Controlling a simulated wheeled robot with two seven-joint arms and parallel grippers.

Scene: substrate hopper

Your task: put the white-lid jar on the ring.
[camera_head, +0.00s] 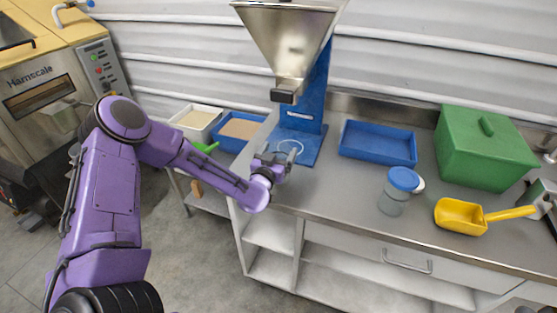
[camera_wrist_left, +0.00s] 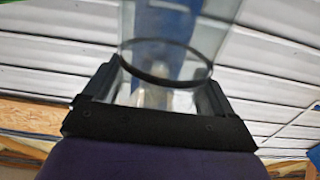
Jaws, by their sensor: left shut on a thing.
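My left gripper (camera_head: 277,165) is at the front edge of the hopper's blue stand, close to the white ring (camera_head: 290,148) on the stand's base. In the left wrist view its black fingers (camera_wrist_left: 165,90) are shut on a clear glass jar (camera_wrist_left: 175,45), with a dark band around the glass. No lid shows on the held jar, so I cannot tell its lid colour. The jar is hard to make out in the head view, and I cannot tell whether it touches the base. My right gripper is not in view.
The metal hopper (camera_head: 287,40) hangs above the ring.

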